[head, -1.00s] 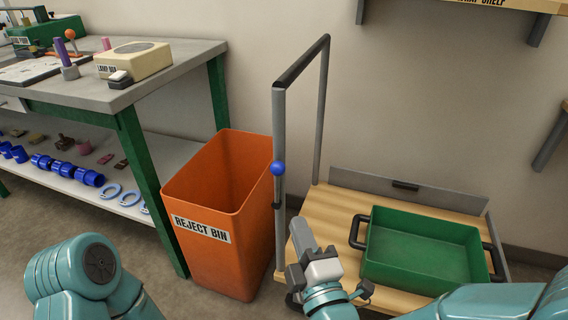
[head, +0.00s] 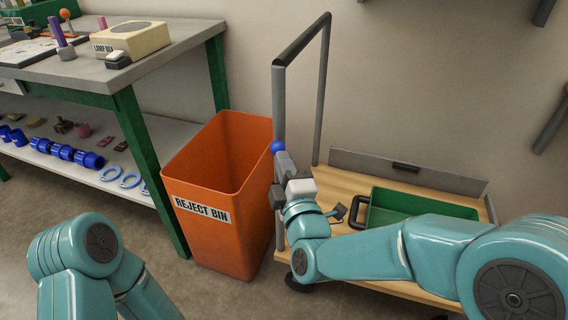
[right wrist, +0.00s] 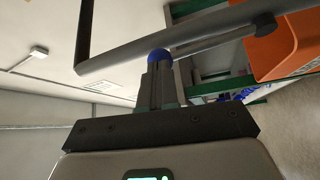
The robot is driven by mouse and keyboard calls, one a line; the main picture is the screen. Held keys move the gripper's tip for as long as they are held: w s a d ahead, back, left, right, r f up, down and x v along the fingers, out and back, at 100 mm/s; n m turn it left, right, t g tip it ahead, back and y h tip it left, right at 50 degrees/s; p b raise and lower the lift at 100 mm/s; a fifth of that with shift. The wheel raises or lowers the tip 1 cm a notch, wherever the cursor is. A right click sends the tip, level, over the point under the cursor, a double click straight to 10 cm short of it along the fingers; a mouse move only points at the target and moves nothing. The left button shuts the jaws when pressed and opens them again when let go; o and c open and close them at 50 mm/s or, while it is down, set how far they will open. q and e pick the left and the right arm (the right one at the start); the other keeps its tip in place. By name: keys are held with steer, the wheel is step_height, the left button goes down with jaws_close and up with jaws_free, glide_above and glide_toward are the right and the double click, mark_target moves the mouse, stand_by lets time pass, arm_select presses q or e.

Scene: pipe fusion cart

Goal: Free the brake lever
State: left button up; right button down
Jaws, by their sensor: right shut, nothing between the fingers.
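The brake lever's blue ball knob (head: 277,146) is beside the near post (head: 279,105) of the cart's push handle. In the right wrist view the knob (right wrist: 160,56) is just past my fingertips, and a thin rod (right wrist: 212,38) runs from it close along the post to a dark end piece. My right gripper (head: 281,160) is shut and empty, its tips right at the knob; I cannot tell whether they touch it. Its closed fingers (right wrist: 156,73) also show in the right wrist view. My left gripper is out of view; only its arm shows at lower left.
The orange reject bin (head: 239,190) stands just left of the post. The cart's wooden deck (head: 335,185) carries a green tray (head: 398,200), partly hidden by my right arm. A workbench (head: 160,62) with a lower shelf is at the left.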

arm_select(q)
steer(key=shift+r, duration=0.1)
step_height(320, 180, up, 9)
steer(key=p, duration=0.9)
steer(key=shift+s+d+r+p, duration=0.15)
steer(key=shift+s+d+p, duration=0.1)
steer(key=shift+p, duration=0.1)
arm_select(e)
steer(key=w+a+n+g+h, duration=0.1)
steer(key=w+a+n+g, duration=0.1)
steer(key=a+n+g, duration=0.1)
steer(key=a+n, duration=0.1)
steer(key=a, duration=0.1)
steer(key=shift+a+r+n, duration=0.2)
steer(key=shift+a+n, duration=0.1)
steer(key=shift+a, duration=0.05)
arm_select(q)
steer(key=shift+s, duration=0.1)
arm_select(e)
steer(key=shift+s, duration=0.15)
